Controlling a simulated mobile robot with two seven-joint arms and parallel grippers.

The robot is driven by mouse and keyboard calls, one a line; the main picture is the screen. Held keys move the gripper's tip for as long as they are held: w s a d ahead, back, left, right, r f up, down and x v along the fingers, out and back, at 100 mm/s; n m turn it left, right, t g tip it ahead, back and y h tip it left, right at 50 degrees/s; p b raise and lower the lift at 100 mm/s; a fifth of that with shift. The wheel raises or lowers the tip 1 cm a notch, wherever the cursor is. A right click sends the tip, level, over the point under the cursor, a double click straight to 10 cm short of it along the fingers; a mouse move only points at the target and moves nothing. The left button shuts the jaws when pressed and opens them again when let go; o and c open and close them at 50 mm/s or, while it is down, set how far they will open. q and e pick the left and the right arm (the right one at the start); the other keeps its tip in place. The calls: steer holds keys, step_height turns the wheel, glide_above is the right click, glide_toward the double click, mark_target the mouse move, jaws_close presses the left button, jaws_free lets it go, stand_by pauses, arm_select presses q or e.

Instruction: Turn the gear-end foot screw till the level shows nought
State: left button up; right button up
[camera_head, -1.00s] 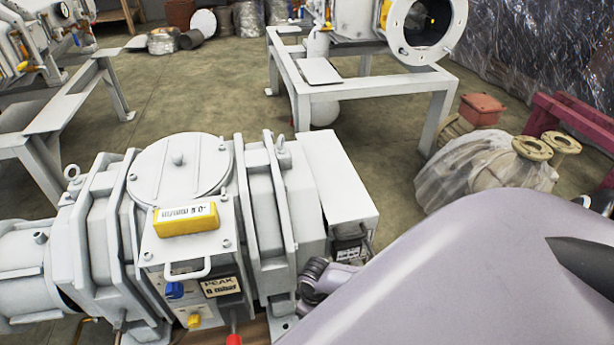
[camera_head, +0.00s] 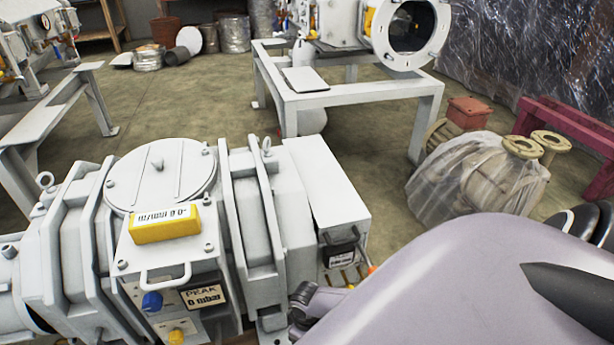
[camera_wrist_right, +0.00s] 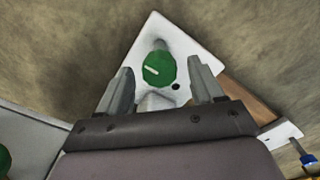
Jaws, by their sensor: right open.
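The foot screw has a round green head (camera_wrist_right: 158,69) with a white line across it, on a pale foot plate (camera_wrist_right: 184,42) in the right wrist view. My right gripper (camera_wrist_right: 159,73) is open, one finger on each side of the green head; contact cannot be told. In the head view my right arm hides the screw. The yellow level (camera_head: 166,223) lies on top of the grey pump (camera_head: 165,267); its upside-down display seems to read -0.6 mm/m. My left gripper is out of view.
A panel on the pump reads PEAK 0 mbar (camera_head: 203,294), near a blue knob (camera_head: 152,301). A grey box (camera_head: 327,190) tops the pump's right end. A wrapped part (camera_head: 478,176) lies on the floor at right. A steel frame (camera_head: 348,87) stands behind.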

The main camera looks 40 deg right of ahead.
steer(key=c, duration=1.1)
steer(key=shift+o, duration=0.2)
steer(key=shift+r+m+p, duration=0.1)
steer(key=shift+m+p, duration=0.2)
